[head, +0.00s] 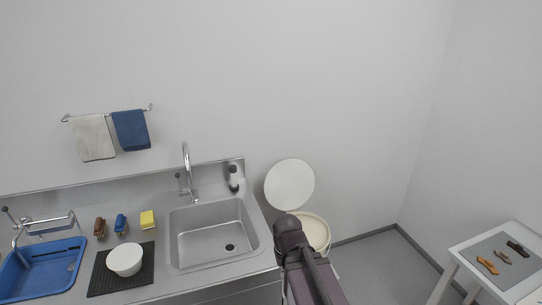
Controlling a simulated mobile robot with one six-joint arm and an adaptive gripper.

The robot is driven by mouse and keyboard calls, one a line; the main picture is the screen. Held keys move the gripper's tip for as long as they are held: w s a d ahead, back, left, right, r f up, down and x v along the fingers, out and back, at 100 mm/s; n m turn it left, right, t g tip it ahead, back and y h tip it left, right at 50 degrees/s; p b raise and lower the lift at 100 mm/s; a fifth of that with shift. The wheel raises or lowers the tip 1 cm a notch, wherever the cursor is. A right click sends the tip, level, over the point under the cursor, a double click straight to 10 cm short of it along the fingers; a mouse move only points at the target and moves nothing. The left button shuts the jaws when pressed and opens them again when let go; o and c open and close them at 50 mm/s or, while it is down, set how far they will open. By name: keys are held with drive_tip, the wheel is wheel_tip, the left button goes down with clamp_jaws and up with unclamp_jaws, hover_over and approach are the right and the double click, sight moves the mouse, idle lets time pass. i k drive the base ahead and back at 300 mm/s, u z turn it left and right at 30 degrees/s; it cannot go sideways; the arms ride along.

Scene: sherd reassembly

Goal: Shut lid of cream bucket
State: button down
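The cream bucket (317,232) stands on the floor just right of the sink counter. Its round white lid (290,185) is open, tilted up behind the bucket near the wall. My dark arm rises from the bottom of the head view and covers the left front part of the bucket. The gripper's fingers cannot be made out, so I cannot tell whether they are open or holding anything.
The steel sink (213,232) is left of the bucket, with a soap bottle (234,180) at its back corner. A white bowl (124,259) sits on a black mat (105,285). A white table (465,250) with sherds stands at right. Floor between is clear.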

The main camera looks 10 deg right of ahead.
sight(289, 185)
drive_tip(key=z, duration=0.05)
drive_tip(key=i, duration=1)
drive_tip(key=z, duration=0.3)
